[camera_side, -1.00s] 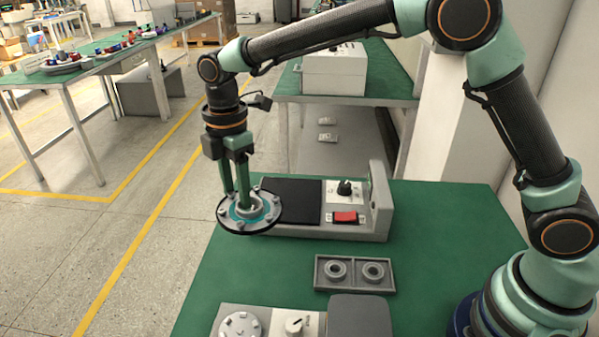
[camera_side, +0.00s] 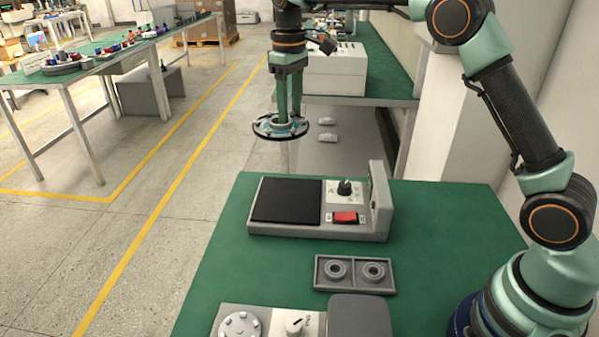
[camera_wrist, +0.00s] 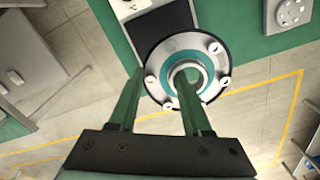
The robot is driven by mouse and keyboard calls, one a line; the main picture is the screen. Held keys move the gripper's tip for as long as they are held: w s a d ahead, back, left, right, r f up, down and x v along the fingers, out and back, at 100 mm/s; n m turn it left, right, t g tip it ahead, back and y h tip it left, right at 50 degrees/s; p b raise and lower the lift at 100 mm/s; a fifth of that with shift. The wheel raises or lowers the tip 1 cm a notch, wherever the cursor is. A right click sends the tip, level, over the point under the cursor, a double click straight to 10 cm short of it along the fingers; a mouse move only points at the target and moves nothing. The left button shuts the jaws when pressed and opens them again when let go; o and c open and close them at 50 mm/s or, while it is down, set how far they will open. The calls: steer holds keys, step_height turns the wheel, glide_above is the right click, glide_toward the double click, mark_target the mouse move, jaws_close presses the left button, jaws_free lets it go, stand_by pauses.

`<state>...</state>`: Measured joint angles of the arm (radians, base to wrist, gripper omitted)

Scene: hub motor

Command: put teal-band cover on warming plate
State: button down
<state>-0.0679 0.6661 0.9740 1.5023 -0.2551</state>
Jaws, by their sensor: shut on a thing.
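The teal-band cover (camera_side: 268,129) is a round grey disc with a dark rim, bolts around its edge and a teal ring around its raised hub. My gripper (camera_side: 289,118) is shut on it and holds it in the air, past the far edge of the green table. In the wrist view the cover (camera_wrist: 208,45) sits at the fingertips (camera_wrist: 160,97), its teal ring facing the camera. The warming plate (camera_side: 286,201) is the black square on the grey unit with a knob and a red switch. Nothing lies on it. The plate partly shows behind the cover in the wrist view (camera_wrist: 165,30).
A grey tray (camera_side: 354,287) with two rings stands in front of the warming unit. A grey fixture (camera_side: 268,318) with a round bolted disc and a knob is at the table's front edge. A white box (camera_side: 335,72) stands on a bench behind.

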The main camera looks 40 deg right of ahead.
mark_target(297, 191)
steer(key=shift+w+d+m, duration=0.15)
steer(key=shift+d+m, duration=0.65)
steer(key=shift+d, duration=0.15)
step_height(297, 191, down, 20)
steer(key=shift+r, duration=0.15)
steer(key=shift+c, duration=1.7)
jaws_free()
